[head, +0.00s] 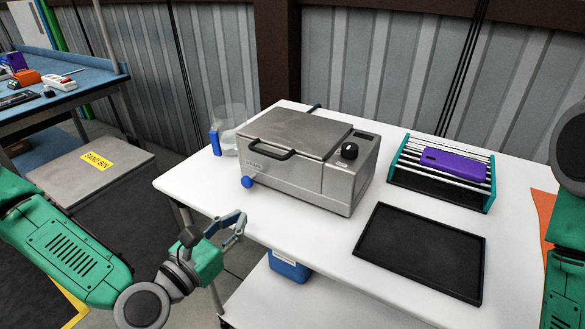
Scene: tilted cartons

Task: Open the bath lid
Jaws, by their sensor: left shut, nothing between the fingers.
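A grey metal bath (345,184) stands on the white table, with a black knob (349,150) on its right part. Its flat lid (295,132) lies down over the left part. A dark bar handle (268,151) is on the lid's front edge. My left gripper (240,226) is shut and empty, in front of the table's left front edge, below and left of the bath and apart from it. A green part of my right arm shows at the right edge; its gripper is out of view.
A clear container with a blue handle (215,140) stands left of the bath. A blue knob (247,182) is at the bath's front left corner. A black tray (420,251) and a rack with a purple item (452,164) are at the right. The table's front left is clear.

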